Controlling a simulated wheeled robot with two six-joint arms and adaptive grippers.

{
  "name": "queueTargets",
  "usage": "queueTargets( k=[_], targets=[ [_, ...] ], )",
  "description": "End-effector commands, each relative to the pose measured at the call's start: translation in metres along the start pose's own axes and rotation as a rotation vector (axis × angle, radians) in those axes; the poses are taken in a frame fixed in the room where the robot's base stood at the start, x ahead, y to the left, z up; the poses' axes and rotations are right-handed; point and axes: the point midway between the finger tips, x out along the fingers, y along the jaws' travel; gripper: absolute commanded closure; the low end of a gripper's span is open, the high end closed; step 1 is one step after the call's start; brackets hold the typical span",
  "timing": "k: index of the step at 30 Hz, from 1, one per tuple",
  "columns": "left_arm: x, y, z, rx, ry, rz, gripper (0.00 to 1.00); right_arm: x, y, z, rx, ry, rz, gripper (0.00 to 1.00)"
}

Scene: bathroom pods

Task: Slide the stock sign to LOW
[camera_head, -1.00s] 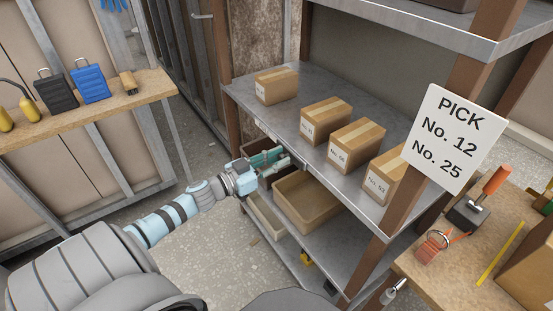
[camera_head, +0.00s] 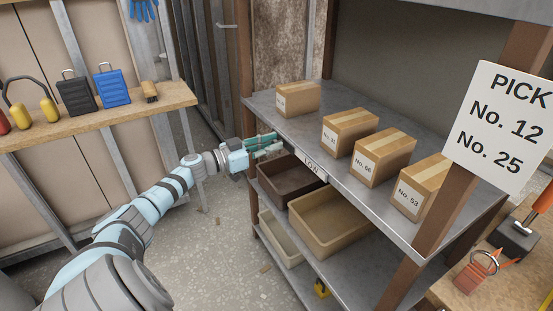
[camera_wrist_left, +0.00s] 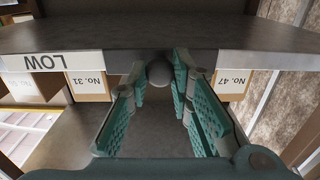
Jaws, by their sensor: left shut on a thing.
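The stock sign is on the front edge of the upper grey shelf. Its white strip reads LOW (camera_head: 312,167) to the right of my left gripper (camera_head: 270,146). In the left wrist view the strip is upside down, with LOW (camera_wrist_left: 58,63) left of the fingers and a blank white part right of them. A round grey knob (camera_wrist_left: 158,73) on the shelf edge sits between the fingers of my left gripper, which is shut on it. The gripper hides the part of the edge behind it. My right gripper is not in view.
Several numbered cardboard boxes (camera_head: 350,130) stand on the upper shelf (camera_head: 410,238). Bins (camera_head: 340,222) sit on the shelf below. A wooden post with a PICK sign (camera_head: 505,125) stands at right. A workbench (camera_head: 110,117) is at left, with bare floor between.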

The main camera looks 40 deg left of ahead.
Motion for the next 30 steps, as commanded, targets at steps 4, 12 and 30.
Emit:
queueTargets(
  k=[4,12,30],
  targets=[
    [-0.001,-0.003,-0.002,0.002,-0.002,-0.009,1.00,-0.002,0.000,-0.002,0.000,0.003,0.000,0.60],
    [-0.001,-0.003,-0.003,0.003,-0.001,-0.010,0.60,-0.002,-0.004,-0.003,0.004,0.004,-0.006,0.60],
    [-0.056,-0.001,0.001,0.004,-0.013,-0.003,0.60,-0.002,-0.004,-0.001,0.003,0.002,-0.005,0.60]
  ],
)
